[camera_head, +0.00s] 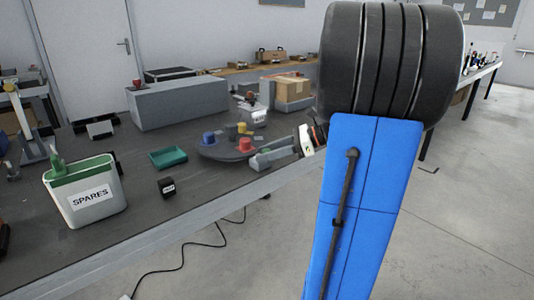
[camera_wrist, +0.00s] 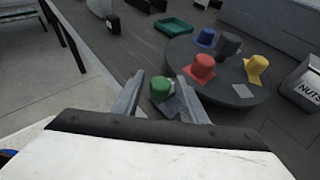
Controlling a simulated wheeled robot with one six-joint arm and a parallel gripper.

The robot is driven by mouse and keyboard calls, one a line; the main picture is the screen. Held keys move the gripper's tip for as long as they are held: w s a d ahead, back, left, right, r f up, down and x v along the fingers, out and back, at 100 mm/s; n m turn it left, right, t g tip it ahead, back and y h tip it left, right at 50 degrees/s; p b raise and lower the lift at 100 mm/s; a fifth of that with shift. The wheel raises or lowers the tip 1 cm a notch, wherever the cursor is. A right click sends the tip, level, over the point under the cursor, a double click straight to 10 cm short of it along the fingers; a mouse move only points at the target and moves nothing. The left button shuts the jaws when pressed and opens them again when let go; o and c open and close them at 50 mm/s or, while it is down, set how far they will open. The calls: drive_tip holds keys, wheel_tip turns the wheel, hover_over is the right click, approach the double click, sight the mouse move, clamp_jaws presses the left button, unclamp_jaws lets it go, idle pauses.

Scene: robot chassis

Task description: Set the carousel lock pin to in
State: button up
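The carousel is a dark round disc (camera_wrist: 185,63) on the bench, carrying blue, dark grey, red and yellow knob-like pieces; it also shows in the head view (camera_head: 222,153). A small green-topped knob (camera_wrist: 160,88), probably the lock pin, stands by the disc's near edge in the wrist view. My gripper (camera_wrist: 160,77) is open, with one grey finger on each side of the green knob. Contact cannot be told. In the head view my gripper (camera_head: 265,160) is at the carousel's right side, and the green knob is not distinguishable there. Whether the pin is in or out cannot be told.
A long grey box (camera_head: 180,101) stands behind.

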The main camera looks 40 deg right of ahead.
clamp_jaws()
drive_tip(key=shift+w+a, duration=0.1)
drive_tip(key=shift+w, duration=1.25)
drive_tip(key=shift+w+r, duration=0.1)
drive_tip(key=shift+w, duration=0.2)
drive_tip(key=shift+o, duration=0.9)
unclamp_jaws()
drive_tip(key=shift+w, duration=0.15)
drive_tip(key=v, duration=1.7)
